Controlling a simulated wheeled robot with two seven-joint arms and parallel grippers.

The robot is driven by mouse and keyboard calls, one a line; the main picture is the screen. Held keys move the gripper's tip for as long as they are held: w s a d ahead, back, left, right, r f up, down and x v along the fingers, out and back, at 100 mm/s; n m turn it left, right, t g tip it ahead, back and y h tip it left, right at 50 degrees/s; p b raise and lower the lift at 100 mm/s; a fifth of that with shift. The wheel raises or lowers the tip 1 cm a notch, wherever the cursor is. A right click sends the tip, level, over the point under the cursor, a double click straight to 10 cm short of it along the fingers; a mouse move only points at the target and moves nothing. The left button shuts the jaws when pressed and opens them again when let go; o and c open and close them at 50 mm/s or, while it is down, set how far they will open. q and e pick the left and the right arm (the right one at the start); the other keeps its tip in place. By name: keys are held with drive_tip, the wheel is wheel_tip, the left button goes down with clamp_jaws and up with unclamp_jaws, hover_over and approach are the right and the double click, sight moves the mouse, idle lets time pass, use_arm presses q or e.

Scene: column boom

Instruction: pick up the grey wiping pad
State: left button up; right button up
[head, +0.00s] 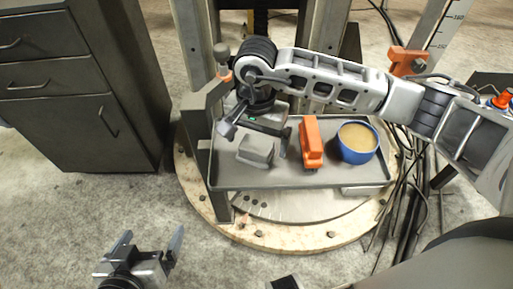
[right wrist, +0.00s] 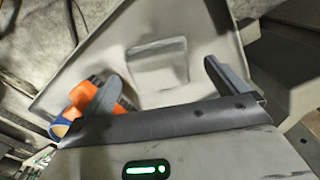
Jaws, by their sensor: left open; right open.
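The grey wiping pad (head: 256,150) is a small block lying on a grey tray (head: 226,179), towards its left side. It also shows in the right wrist view (right wrist: 158,60), ahead of the fingers and between their lines. My right gripper (head: 257,137) is open and empty over the tray, just behind and above the pad, with its fingers apart from it. The right wrist view shows both its fingers spread (right wrist: 160,74). My left gripper (head: 149,243) is open and empty, low over the floor at the lower left, well away from the tray.
An orange block-like object (head: 311,143) stands on the tray right of the pad, close to a right finger. A blue bowl with tan contents (head: 357,156) is farther right. A dark drawer cabinet (head: 75,100) stands at left.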

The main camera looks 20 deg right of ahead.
drive_tip(key=shift+f, duration=1.5)
drive_tip(key=c, duration=1.1)
drive_tip(key=shift+o, duration=0.2)
drive_tip(key=shift+r, duration=0.15)
